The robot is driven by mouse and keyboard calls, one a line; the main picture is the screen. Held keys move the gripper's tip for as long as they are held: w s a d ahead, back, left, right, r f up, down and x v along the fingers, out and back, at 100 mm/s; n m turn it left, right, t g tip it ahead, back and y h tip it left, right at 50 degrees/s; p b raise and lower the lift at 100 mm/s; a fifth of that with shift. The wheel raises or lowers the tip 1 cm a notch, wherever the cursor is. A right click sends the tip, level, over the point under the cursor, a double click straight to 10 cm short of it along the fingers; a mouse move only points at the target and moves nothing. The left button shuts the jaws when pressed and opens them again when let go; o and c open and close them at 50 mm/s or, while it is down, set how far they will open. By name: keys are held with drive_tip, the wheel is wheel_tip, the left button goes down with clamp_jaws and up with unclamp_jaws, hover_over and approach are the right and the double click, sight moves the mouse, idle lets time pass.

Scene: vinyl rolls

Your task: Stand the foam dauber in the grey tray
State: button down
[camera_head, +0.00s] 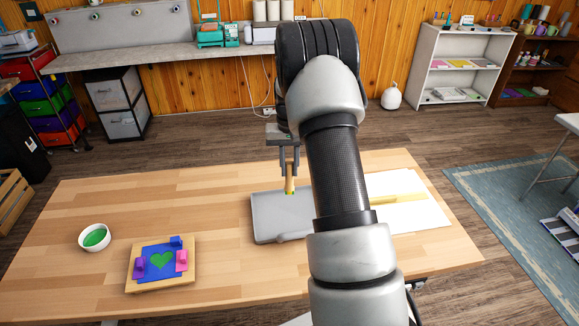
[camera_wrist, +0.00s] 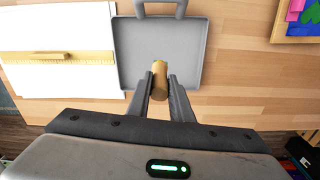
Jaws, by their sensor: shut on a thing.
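The foam dauber (camera_head: 289,183) has a tan wooden handle and a yellow-green lower end. It is upright in my gripper (camera_head: 289,172), which is shut on its handle. In the wrist view the dauber (camera_wrist: 159,80) shows end-on between the two fingertips (camera_wrist: 160,88). The grey tray (camera_head: 270,221) lies flat on the table, with a handle at its near side; it also shows in the wrist view (camera_wrist: 150,40). The dauber is over the tray's far part. I cannot tell whether its lower end touches the tray floor. My arm hides the tray's right part.
A wooden table (camera_head: 90,205) carries everything. A white bowl of green paint (camera_head: 95,237) and a board with a green heart stencil (camera_head: 160,264) stand left. White paper (camera_head: 415,205) with a yellow ruler (camera_wrist: 45,57) lies right. The tray floor around the dauber looks empty.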

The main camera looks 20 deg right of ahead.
sight(290, 187)
drive_tip(key=shift+f+b, duration=1.8)
drive_tip(key=shift+f, duration=1.3)
drive_tip(key=shift+f, duration=0.1)
drive_tip(key=shift+f+b, duration=0.35)
drive_tip(key=shift+f, duration=0.05)
drive_tip(key=shift+f, duration=0.1)
drive_tip(key=shift+f+b, duration=0.5)
drive_tip(key=shift+f, duration=0.1)
drive_tip(key=shift+f+b, duration=0.8)
drive_tip(key=shift+f, duration=0.4)
drive_tip(key=shift+f, duration=0.15)
